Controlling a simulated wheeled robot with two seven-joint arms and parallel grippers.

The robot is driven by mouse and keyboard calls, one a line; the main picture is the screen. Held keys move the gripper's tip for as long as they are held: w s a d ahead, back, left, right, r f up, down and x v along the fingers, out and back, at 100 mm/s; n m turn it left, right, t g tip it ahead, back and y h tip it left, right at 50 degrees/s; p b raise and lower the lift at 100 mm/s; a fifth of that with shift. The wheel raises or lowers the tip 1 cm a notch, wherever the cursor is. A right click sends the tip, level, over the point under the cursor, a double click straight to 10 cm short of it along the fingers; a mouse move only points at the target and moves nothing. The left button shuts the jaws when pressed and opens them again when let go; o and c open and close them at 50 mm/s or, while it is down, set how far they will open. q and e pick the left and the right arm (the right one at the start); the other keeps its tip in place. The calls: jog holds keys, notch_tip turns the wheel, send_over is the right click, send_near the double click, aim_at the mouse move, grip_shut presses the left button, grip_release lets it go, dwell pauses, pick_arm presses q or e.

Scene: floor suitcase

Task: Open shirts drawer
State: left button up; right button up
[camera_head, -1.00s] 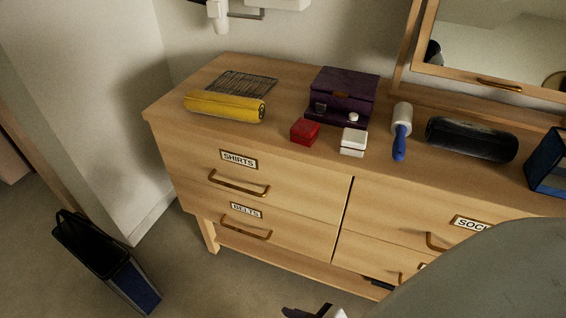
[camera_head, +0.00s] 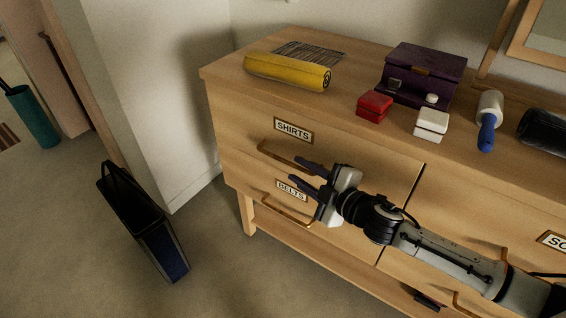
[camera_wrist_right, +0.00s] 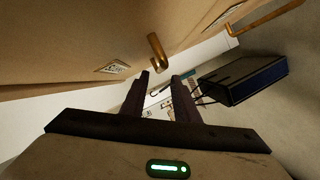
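The shirts drawer (camera_head: 252,128) is the upper left drawer of the wooden dresser and looks shut. It has a SHIRTS label (camera_head: 293,129) and a bronze bar handle (camera_head: 272,152). My right gripper (camera_head: 296,172) is open and empty in front of the drawer front, with its fingers just below and beside the handle's right end, hiding that end. In the right wrist view, the handle (camera_wrist_right: 157,50) is seen end-on, just beyond the parted fingertips (camera_wrist_right: 163,76) and not between them. I cannot tell whether they touch. My left gripper is not in view.
The belts drawer handle (camera_head: 284,214) lies below. A dark bag (camera_head: 150,230) stands on the floor at left. A yellow roll (camera_head: 287,71), red box (camera_head: 374,106), white box (camera_head: 432,124) and purple box (camera_head: 423,72) sit on top. The floor before the dresser is clear.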

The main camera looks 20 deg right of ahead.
aim_at(286, 163)
jog(key=b+x, duration=0.1)
jog(key=x, duration=0.6)
jog(key=shift+w+a+f, duration=0.1)
jog(key=shift+w, duration=0.3)
jog(key=shift+c, duration=0.4)
grip_shut()
